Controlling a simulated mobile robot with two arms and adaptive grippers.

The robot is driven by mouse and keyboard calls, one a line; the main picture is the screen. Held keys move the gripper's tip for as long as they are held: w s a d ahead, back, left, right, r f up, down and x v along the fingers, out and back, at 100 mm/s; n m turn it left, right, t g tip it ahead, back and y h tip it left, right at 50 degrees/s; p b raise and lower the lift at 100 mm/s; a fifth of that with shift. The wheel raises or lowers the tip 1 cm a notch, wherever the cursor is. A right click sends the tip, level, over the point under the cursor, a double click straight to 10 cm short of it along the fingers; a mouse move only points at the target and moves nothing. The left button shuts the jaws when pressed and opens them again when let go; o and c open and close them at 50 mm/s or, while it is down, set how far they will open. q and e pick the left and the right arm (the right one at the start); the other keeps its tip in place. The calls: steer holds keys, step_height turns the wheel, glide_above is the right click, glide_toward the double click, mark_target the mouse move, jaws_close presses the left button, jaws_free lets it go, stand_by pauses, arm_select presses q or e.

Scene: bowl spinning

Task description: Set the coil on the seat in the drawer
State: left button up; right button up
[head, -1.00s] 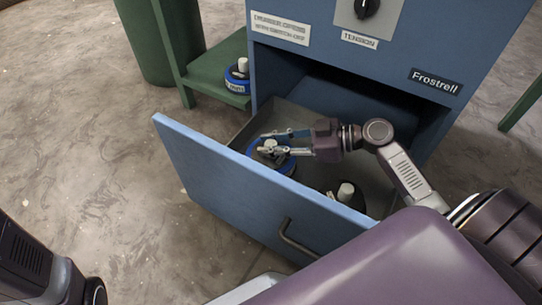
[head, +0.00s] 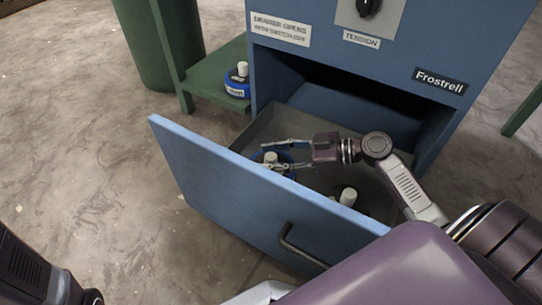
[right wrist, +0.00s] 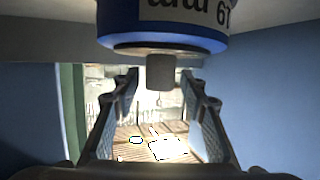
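A blue coil (head: 287,172) with a pale peg (head: 271,158) is in the open drawer (head: 262,203), low behind its front panel. My right gripper (head: 263,156) is over it, fingers apart on either side of the peg. The seat under the coil is hidden. My left gripper is not in view.
A dark piece with a pale peg (head: 348,197) stands in the drawer right of the coil. Another blue coil (head: 237,84) sits on the green shelf (head: 212,88). The blue cabinet (head: 430,45) overhangs behind the drawer. The drawer front stands close to my right fingers.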

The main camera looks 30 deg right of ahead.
steer(key=shift+r, duration=0.15)
steer(key=shift+s+d+r+p, duration=0.15)
steer(key=shift+s+d+p, duration=0.1)
steer(key=shift+p, duration=0.2)
steer(key=p+v, duration=0.3)
steer(key=v, duration=0.3)
steer(key=shift+r, duration=0.1)
steer(key=shift+s+d+p, duration=0.2)
steer(key=shift+d+p, duration=0.1)
steer(key=shift+p, duration=0.05)
